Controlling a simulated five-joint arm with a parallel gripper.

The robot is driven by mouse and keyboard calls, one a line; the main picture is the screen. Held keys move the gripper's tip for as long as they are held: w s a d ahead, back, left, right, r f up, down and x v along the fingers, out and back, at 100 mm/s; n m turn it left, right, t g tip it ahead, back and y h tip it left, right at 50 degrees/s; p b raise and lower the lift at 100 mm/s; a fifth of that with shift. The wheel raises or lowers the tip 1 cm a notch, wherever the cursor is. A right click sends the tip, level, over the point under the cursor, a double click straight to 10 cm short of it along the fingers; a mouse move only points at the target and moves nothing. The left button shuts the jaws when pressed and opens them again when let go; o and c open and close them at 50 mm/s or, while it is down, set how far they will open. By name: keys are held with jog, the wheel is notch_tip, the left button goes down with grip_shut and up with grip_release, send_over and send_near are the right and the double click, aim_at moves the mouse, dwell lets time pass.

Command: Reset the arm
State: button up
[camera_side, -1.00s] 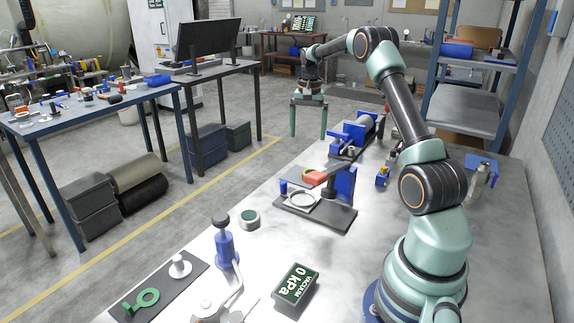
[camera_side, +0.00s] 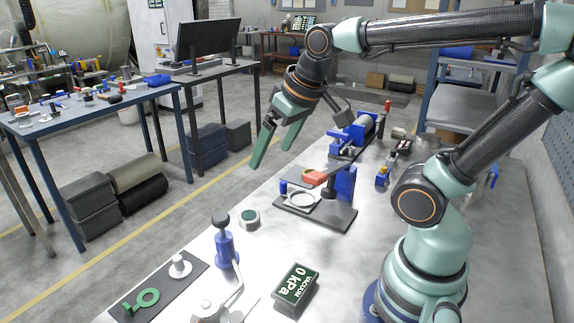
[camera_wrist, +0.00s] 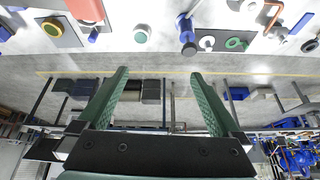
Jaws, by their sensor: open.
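My gripper (camera_side: 276,143) is open and empty. In the side view it hangs in the air left of the bench's far part, its green fingers pointing down and to the left. In the wrist view the two green fingers (camera_wrist: 160,88) stand wide apart with nothing between them. My arm is bent, with its elbow raised at the upper right of the side view and its forearm running left.
The metal bench (camera_side: 330,245) holds a black-based fixture (camera_side: 335,217), a blue clamp device (camera_side: 352,135), a blue post (camera_side: 226,245), a vacuum display (camera_side: 297,285) and a dark mat (camera_side: 143,304). A blue-legged table (camera_side: 85,122) stands left across the floor.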

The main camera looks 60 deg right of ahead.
jog(key=shift+s+a+f+n, duration=0.6)
jog(key=shift+s+a, duration=0.25)
jog(key=shift+s, duration=0.05)
dwell(0.8)
